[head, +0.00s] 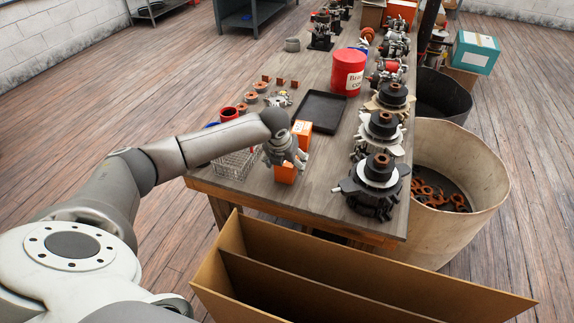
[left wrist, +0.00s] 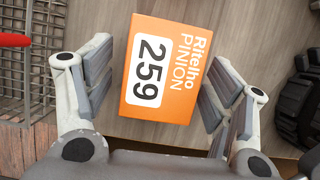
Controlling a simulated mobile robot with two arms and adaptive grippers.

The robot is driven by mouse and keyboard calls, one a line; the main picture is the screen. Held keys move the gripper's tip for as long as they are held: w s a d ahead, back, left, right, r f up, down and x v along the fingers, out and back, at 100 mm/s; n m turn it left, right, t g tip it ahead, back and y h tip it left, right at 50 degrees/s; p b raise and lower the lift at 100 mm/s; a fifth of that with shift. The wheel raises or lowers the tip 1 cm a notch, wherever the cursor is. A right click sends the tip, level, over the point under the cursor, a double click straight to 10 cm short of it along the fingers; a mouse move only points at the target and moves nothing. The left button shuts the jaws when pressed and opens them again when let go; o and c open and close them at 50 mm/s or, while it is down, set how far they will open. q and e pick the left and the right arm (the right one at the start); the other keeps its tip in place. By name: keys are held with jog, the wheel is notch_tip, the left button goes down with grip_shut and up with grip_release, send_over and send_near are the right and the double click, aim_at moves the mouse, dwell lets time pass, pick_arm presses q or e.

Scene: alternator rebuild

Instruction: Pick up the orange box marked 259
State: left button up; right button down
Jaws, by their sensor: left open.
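The orange box marked 259 (left wrist: 160,70) shows in the left wrist view, with white "Ritelho PINION" lettering and a white number panel. My left gripper (left wrist: 155,104) is open, with one finger pad on each side of the box. My right gripper is not in view.
A wire basket (head: 234,163) stands left of my gripper on the workbench (head: 318,192). A black tray (head: 316,111) lies behind it. Alternator parts (head: 376,185) line the right side. A cardboard box (head: 232,242) stands below the front edge, and a bin (head: 490,175) to the right.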

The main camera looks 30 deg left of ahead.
pick_arm(q)
jog(key=shift+x, duration=1.05)
jog(key=c, duration=1.1)
jog(key=shift+c, duration=0.5)
jog(key=shift+r, duration=0.15)
